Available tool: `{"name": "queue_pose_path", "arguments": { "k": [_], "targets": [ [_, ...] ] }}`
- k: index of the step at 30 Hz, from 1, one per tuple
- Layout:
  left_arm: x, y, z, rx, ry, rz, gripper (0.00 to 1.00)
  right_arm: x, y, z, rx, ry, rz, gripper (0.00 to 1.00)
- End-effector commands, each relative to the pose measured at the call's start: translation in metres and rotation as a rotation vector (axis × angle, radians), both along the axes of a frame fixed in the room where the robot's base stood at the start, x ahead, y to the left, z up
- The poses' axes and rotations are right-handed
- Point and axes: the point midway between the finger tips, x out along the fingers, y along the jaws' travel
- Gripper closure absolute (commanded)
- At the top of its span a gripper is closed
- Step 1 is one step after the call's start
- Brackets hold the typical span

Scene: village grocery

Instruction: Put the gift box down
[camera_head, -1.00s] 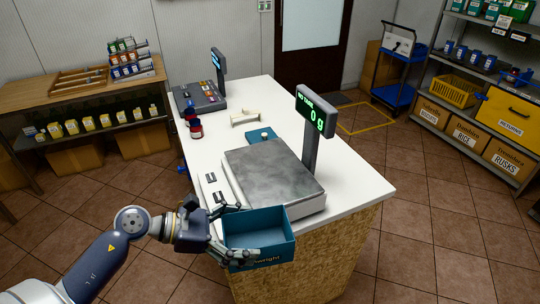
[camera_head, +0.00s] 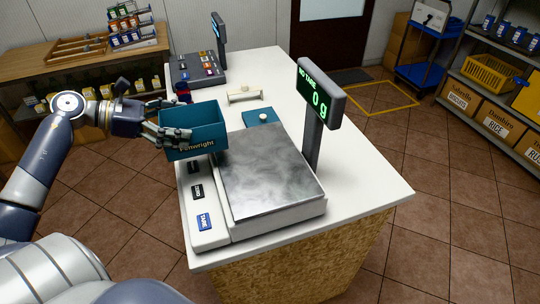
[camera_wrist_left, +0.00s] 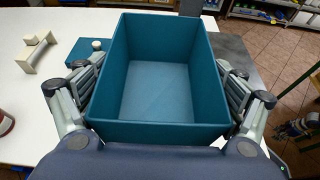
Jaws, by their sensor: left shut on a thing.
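The gift box (camera_head: 194,131) is an open-topped teal box with lettering on its front. My left gripper (camera_head: 168,134) is shut on it and holds it at the left edge of the white counter, beside the scale. In the left wrist view the gift box (camera_wrist_left: 160,75) is empty, with gripper fingers along both sides. Whether its bottom touches the counter I cannot tell. A flat teal piece with a pale knob, perhaps its lid (camera_head: 259,118), lies on the counter behind the scale; it also shows in the left wrist view (camera_wrist_left: 88,50). My right gripper is not in view.
The scale (camera_head: 268,172) with a metal plate fills the counter's near part; its display (camera_head: 320,92) reads 0 g. A cream stand (camera_head: 244,95) and a till (camera_head: 198,70) stand farther back. White counter (camera_head: 360,180) is bare right of the scale.

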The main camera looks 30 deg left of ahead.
Motion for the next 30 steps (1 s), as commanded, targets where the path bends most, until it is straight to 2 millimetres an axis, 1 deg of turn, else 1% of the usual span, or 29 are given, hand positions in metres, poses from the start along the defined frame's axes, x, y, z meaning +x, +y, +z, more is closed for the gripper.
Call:
{"name": "queue_pose_path", "arguments": {
  "k": [2, 4, 5, 8, 9, 12, 14, 17, 21, 24, 25, 27, 30],
  "targets": [
    [0.003, -0.007, 0.003, -0.001, 0.002, -0.001, 0.37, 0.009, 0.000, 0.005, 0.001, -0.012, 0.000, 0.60],
    [0.008, -0.021, 0.005, -0.002, 0.002, -0.003, 0.37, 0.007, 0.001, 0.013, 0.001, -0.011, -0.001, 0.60],
    [0.011, -0.028, 0.005, -0.001, 0.001, -0.004, 0.37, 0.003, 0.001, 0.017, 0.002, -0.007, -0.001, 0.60],
    [0.021, -0.054, 0.003, -0.002, 0.002, -0.004, 0.37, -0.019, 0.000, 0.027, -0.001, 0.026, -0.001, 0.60],
    [0.025, -0.064, 0.002, -0.002, 0.001, -0.005, 0.37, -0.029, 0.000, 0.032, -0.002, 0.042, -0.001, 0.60],
    [0.036, -0.089, 0.000, -0.002, 0.000, -0.004, 0.37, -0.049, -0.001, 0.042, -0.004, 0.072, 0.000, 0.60],
    [0.042, -0.103, -0.001, -0.003, -0.002, -0.003, 0.37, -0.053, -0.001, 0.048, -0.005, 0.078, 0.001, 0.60],
    [0.050, -0.124, -0.004, -0.004, -0.002, -0.003, 0.37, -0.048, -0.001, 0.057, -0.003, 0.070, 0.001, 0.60],
    [0.057, -0.140, -0.009, -0.003, 0.000, 0.001, 0.37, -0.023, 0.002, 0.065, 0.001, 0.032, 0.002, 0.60],
    [0.059, -0.145, -0.013, -0.002, 0.001, 0.002, 0.37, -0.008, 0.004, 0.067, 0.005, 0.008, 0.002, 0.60],
    [0.059, -0.145, -0.015, -0.003, 0.001, 0.003, 0.37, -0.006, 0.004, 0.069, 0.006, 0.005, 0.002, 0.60],
    [0.059, -0.146, -0.023, -0.006, 0.004, 0.003, 0.37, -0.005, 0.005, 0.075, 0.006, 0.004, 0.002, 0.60],
    [0.059, -0.145, -0.037, -0.007, 0.004, 0.004, 0.37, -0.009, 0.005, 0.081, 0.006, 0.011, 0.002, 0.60]
  ]
}}
